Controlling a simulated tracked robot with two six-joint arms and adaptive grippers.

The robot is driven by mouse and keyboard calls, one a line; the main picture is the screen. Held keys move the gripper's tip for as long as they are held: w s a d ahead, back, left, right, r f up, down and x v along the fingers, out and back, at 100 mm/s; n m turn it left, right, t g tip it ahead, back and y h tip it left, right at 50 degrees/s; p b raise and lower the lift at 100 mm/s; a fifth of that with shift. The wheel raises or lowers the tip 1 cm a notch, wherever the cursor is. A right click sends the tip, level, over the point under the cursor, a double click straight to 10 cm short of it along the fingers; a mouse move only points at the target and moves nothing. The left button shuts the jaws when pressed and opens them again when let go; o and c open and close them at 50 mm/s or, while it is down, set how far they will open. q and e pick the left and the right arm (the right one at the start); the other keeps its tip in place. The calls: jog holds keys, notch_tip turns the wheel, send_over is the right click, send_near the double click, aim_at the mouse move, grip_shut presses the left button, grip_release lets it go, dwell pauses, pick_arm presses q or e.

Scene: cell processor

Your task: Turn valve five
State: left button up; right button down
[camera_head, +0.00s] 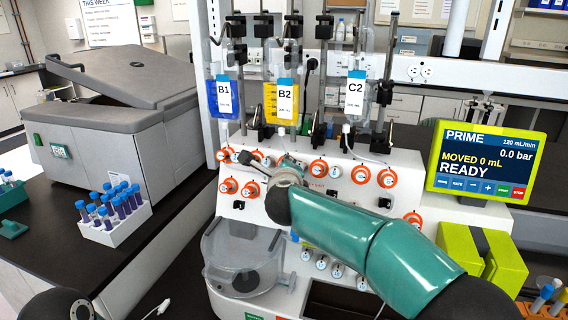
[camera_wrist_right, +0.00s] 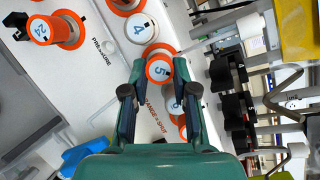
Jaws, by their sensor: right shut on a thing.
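Valve five (camera_wrist_right: 159,69) is a white knob marked 5 with an orange ring. In the right wrist view it sits between the two fingertips of my right gripper (camera_wrist_right: 159,76), which is shut on it. In the head view my right arm reaches in from the lower right to the front panel of the white machine (camera_head: 330,145). There the gripper and wrist largely cover the valve, so its number cannot be read.
Valve four (camera_wrist_right: 139,28) is close beside valve five, and another valve (camera_wrist_right: 176,105) lies between the fingers. Bags B1 (camera_head: 224,97), B2 (camera_head: 284,100) and C2 (camera_head: 355,95) hang above. The display (camera_head: 490,160) reads READY. A tube rack (camera_head: 115,228) stands left.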

jog(key=shift+w+a+n+g+y+p, duration=0.1)
jog(key=shift+n+g+p, duration=0.4)
jog(key=shift+n+p, duration=0.95)
jog(key=shift+s+d+n+g+y+p, duration=0.1)
jog(key=shift+n+g+p, duration=0.4)
jog(key=shift+n+p, duration=0.95)
jog(key=shift+w+a+n+g+y+p, duration=0.1)
jog(key=shift+n+g+p, duration=0.4)
jog(key=shift+n+p, duration=0.9)
jog(key=c, duration=1)
grip_release()
jog(key=shift+o, duration=0.5)
jog(key=shift+r, duration=0.15)
jog(key=shift+r, duration=0.1)
